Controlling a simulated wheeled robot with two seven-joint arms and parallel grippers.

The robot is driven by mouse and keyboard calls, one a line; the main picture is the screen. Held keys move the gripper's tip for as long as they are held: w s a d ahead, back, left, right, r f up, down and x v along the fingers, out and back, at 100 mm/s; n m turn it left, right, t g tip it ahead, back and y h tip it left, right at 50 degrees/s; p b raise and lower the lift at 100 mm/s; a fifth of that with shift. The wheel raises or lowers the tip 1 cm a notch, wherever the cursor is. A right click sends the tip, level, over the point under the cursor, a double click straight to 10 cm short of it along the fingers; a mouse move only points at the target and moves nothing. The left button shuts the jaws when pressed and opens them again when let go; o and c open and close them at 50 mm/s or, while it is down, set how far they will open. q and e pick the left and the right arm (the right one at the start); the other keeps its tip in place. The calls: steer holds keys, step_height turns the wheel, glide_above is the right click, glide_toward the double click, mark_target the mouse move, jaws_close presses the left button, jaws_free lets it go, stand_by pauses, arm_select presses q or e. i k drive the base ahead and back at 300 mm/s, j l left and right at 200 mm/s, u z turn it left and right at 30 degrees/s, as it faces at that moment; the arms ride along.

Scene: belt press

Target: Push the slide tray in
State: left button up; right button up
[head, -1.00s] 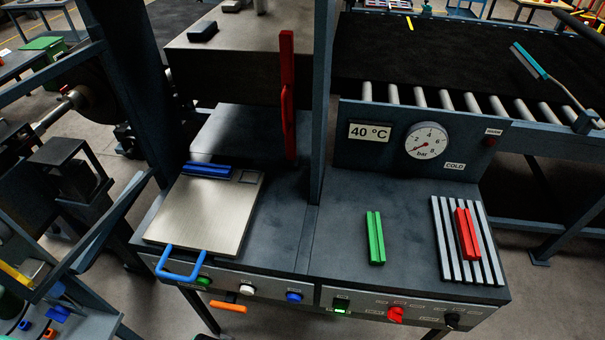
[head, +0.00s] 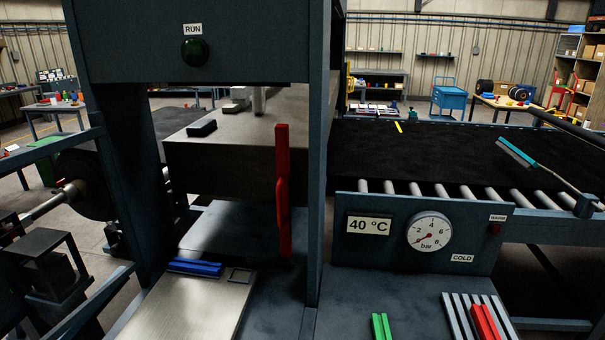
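The slide tray (head: 190,306) is a flat bright metal plate at the lower left, cut off by the bottom edge of the view. A blue ribbed bar (head: 198,267) lies across its far end, beside a small square recess (head: 241,276). The tray lies in front of the press opening, below the heavy upper block (head: 225,165). Its blue handle is out of view now. Neither of my grippers is in view.
A red upright bar (head: 282,190) hangs by the opening, next to the frame post (head: 317,160). A green bar (head: 381,327) and a red bar (head: 484,321) on a slatted rack lie to the right. The gauge panel (head: 429,231) reads 40 °C.

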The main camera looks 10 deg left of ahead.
mark_target(182, 305)
steer(key=i+j+u, duration=0.15)
steer(key=u, duration=1.25)
steer(key=j+z, duration=0.3)
steer(key=k+j, duration=0.05)
steer(key=j, duration=0.05)
